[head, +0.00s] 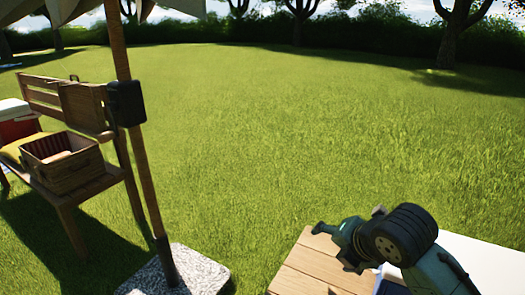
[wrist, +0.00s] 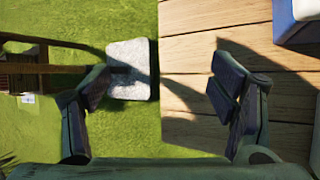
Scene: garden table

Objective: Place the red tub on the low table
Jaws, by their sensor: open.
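No red tub shows for certain. A red thing with a white top (head: 17,124) is partly in view at the left edge of the head view, by the bench; I cannot tell if it is the tub. A wooden plank tabletop (head: 318,266) lies at the bottom of the head view and fills the right of the wrist view (wrist: 190,55); I cannot tell if it is the low table. My gripper (head: 335,246) is above the table's left edge. In the wrist view my gripper (wrist: 162,88) is open, with nothing between its fingers.
A wooden bench (head: 92,187) at left holds a wicker basket (head: 62,170) and an upright brown case (head: 85,107). A parasol pole (head: 138,150) stands in a stone base (head: 200,275). A blue and white object (wrist: 303,18) is on the tabletop. Open lawn lies beyond.

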